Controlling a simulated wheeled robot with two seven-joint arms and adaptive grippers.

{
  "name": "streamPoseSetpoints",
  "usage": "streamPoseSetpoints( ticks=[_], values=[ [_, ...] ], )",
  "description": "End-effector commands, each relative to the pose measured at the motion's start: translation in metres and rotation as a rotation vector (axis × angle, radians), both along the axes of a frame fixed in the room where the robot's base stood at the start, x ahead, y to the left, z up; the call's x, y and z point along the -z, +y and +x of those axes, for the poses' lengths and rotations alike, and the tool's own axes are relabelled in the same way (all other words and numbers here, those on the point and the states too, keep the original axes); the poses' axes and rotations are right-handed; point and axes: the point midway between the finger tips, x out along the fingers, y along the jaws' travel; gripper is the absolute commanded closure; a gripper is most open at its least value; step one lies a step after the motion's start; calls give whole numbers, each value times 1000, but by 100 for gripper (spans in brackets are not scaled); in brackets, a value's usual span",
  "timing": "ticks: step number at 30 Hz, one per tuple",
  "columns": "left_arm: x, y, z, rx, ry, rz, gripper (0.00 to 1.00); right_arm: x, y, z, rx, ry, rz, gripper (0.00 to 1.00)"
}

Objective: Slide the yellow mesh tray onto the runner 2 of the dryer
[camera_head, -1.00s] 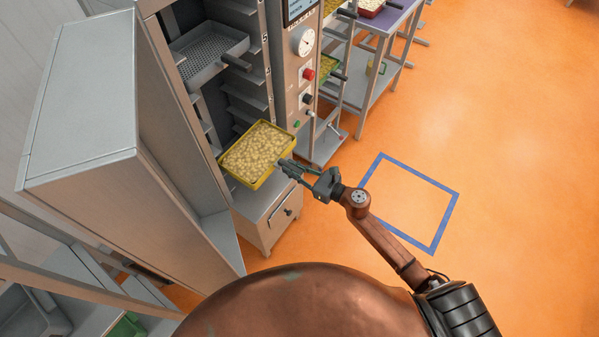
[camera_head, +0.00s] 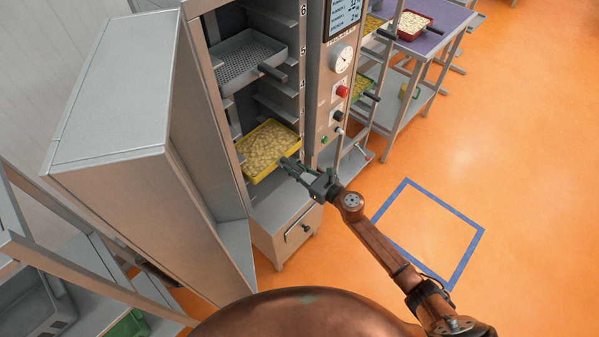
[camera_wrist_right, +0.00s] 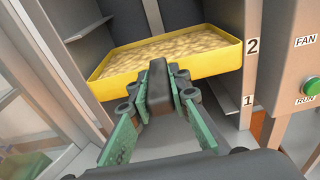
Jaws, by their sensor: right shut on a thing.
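The yellow mesh tray (camera_head: 268,150), filled with pale pieces, is partly inside the open dryer (camera_head: 112,108) in the head view. In the right wrist view the tray (camera_wrist_right: 170,62) is between the dryer's side walls, its right front corner beside the printed label 2 (camera_wrist_right: 253,46). My right gripper (camera_head: 288,165) is shut on the tray's dark handle (camera_wrist_right: 158,88) at the front. The runners under the tray are hidden, so I cannot tell whether it rests on them. My left gripper is not in view.
A grey mesh tray (camera_head: 246,60) sits higher in the dryer. The control panel (camera_head: 338,85) stands just right of the opening. The dryer's door stands open on the left. A rack and a purple-topped table (camera_head: 432,20) are behind; orange floor (camera_head: 520,130) is clear.

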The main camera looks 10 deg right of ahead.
Motion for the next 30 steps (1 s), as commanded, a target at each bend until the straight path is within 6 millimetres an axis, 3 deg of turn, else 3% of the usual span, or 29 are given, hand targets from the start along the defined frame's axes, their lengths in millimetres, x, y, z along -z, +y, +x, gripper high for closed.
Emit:
streamPoseSetpoints(
  ticks=[15,30],
  values=[
    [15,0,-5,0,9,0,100,-3,33,42,-1,-4,2,100],
    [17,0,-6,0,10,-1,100,-4,39,49,-1,-4,3,100]
  ],
)
